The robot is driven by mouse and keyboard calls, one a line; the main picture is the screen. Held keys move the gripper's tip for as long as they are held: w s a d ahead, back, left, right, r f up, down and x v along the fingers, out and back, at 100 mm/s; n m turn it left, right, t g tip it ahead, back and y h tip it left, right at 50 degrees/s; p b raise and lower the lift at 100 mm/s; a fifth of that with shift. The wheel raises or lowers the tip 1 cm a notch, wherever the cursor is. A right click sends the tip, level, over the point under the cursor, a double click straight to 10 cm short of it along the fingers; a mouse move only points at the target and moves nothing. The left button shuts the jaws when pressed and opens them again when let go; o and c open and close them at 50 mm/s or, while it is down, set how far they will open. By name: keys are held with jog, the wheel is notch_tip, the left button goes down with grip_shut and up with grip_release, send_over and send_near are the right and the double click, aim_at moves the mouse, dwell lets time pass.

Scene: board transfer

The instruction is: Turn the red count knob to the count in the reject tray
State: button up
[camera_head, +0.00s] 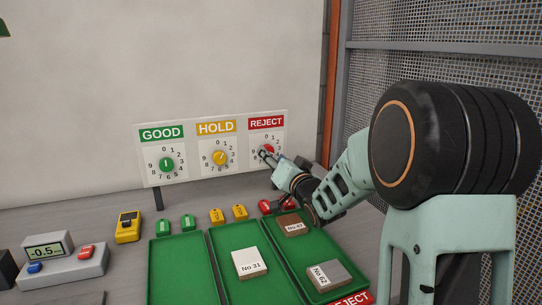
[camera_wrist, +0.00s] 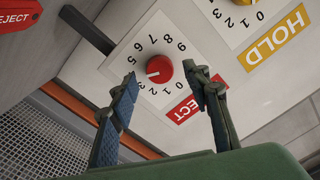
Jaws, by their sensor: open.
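The red count knob (camera_wrist: 160,69) sits on the white REJECT dial panel (camera_head: 267,121). Its white mark points left in the wrist view, at about the 4. In the head view my gripper partly covers the knob. My gripper (camera_wrist: 163,80) is open, with one fingertip on each side of the knob in the wrist view; I cannot tell whether they touch it. The green reject tray (camera_head: 304,248) holds two boards: a brown one (camera_head: 292,229) labelled about No 47 and a grey one (camera_head: 327,274) labelled No 62.
The yellow HOLD knob (camera_head: 219,158) and green GOOD knob (camera_head: 166,165) are to the left on the same panel. Small red tags (camera_head: 265,206) lie behind the reject tray. The middle tray (camera_head: 232,234) holds a white board (camera_head: 248,263), No 31. A mesh wall stands right.

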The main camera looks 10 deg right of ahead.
jog(key=shift+w+a, duration=0.2)
jog(key=shift+w, duration=1)
jog(key=shift+c, duration=0.4)
jog(key=c, duration=1.1)
jog(key=shift+f+n+b, duration=0.1)
jog(key=shift+n+b, duration=0.2)
jog(key=shift+b, duration=0.1)
jog(key=shift+n+b, duration=5.25)
jog(key=shift+n, duration=0.35)
